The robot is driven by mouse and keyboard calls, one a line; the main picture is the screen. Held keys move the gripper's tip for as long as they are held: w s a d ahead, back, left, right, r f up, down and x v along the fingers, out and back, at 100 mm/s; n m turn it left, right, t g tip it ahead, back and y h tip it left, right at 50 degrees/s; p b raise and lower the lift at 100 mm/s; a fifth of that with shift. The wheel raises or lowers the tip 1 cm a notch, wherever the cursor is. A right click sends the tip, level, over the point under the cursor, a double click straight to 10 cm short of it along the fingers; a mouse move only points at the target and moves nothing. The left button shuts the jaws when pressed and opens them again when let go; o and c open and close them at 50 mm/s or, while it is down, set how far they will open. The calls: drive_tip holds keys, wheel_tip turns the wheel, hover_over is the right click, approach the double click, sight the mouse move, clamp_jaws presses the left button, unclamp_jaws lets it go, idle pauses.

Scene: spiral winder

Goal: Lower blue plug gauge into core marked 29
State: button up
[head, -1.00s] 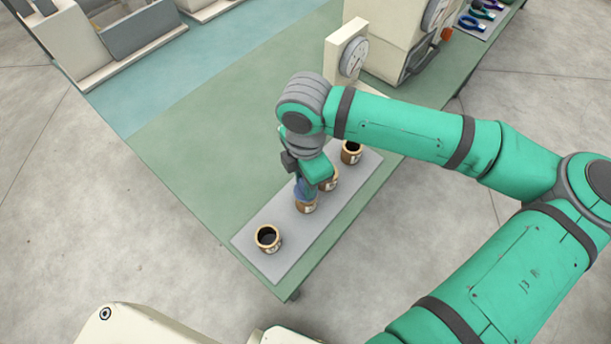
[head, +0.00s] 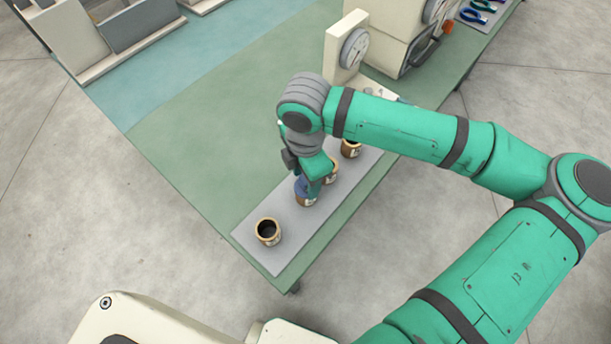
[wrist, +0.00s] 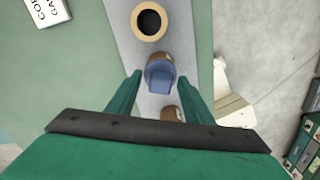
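The blue plug gauge (head: 302,186) stands in a tan core (head: 306,201), second from the near end of a row on a grey mat (head: 256,254). In the wrist view the gauge (wrist: 160,79) covers most of that core's mouth, and the core's rim (wrist: 161,55) shows beyond it. My gripper (wrist: 160,76) is open, its two green fingers on either side of the gauge with gaps showing. In the head view my gripper (head: 317,186) partly hides the gauge. The core labels are too small to read, so I cannot tell which is 29.
An empty core (head: 268,231) stands at the mat's near end. Two more cores, one (head: 331,172) close behind my gripper and one (head: 351,149) farther back, stand in the row. A dial gauge stand (head: 347,48) is beyond.

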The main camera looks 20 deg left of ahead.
drive_tip(key=shift+r, duration=0.15)
wheel_tip(320, 180, up, 11)
drive_tip(key=shift+f, duration=0.2)
idle(0.4)
